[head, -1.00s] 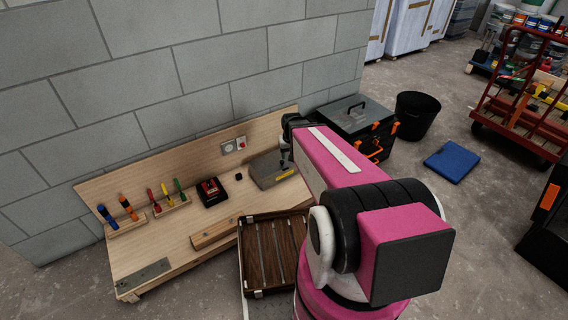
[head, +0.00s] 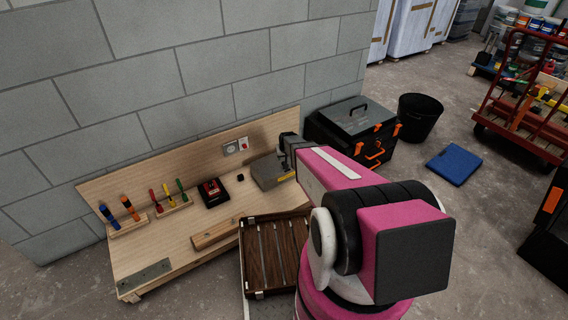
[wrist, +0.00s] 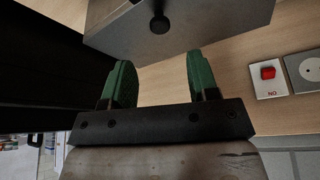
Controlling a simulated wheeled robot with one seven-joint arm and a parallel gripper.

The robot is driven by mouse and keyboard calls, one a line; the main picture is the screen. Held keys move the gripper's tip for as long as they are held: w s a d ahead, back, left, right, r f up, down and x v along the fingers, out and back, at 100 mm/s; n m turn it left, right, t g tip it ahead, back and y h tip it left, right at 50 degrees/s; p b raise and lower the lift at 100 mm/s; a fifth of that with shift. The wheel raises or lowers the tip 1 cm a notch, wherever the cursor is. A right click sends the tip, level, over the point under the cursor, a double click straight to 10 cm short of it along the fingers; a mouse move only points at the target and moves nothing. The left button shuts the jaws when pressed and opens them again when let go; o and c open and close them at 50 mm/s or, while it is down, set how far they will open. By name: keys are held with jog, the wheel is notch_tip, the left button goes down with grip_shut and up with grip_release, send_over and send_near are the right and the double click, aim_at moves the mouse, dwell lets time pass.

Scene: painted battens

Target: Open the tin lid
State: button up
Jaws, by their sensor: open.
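The tin (head: 268,173) is a grey box with a yellowish mark on its front edge, on the right part of the wooden bench. Its lid looks shut in the head view. In the wrist view the grey tin (wrist: 215,22) fills the top, with a round black knob (wrist: 159,24) on its face. My gripper (wrist: 160,82) is open, its two green fingers apart with nothing between them. The knob lies beyond the fingertips, roughly in line with the gap; I cannot tell the distance. In the head view my arm hides the fingers and the tin's right end.
A socket and red switch (head: 243,143) are on the backboard close behind the tin; the red switch (wrist: 268,73) also shows in the wrist view. A black toolbox (head: 352,128) stands right of the bench. A slatted wooden case (head: 274,250) is in front. Screwdrivers (head: 168,192) stand at left.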

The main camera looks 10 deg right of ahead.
jog(key=x, duration=0.8)
jog(key=shift+w, duration=0.1)
grip_shut()
